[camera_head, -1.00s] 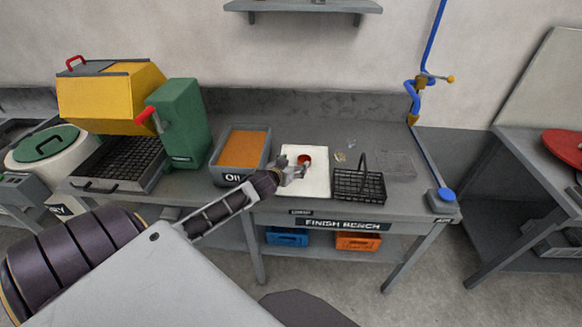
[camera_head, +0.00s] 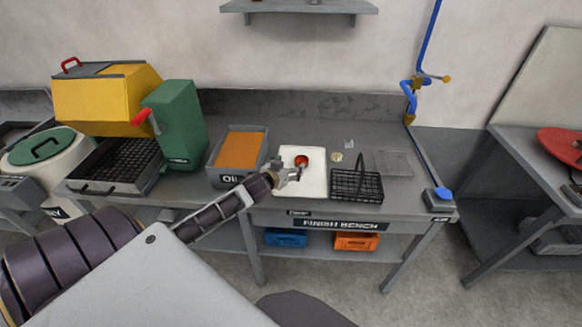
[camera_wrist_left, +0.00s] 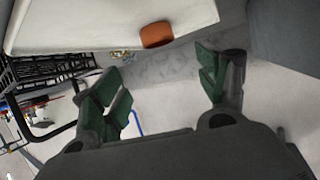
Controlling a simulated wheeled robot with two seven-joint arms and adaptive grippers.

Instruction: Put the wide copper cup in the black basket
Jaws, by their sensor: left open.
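The copper cup (camera_head: 302,161) is a small orange-red piece on the white mat (camera_head: 316,186) on the finish bench. It also shows in the left wrist view (camera_wrist_left: 156,35), near the mat's edge. My left gripper (camera_head: 299,173) is open and empty, just on the near side of the cup and apart from it. Its green-padded fingers (camera_wrist_left: 165,85) are spread in the left wrist view. The black basket (camera_head: 357,186) stands on the bench right of the mat, its handle up. It looks empty. My right gripper is not in view.
An oil tray (camera_head: 213,176) stands left of the mat. A small brass-coloured piece (camera_head: 337,157) and a clear piece (camera_head: 349,143) lie behind the basket. A flat wire rack (camera_head: 394,164) lies behind it to the right. A blue pipe (camera_head: 430,45) rises at the bench's right.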

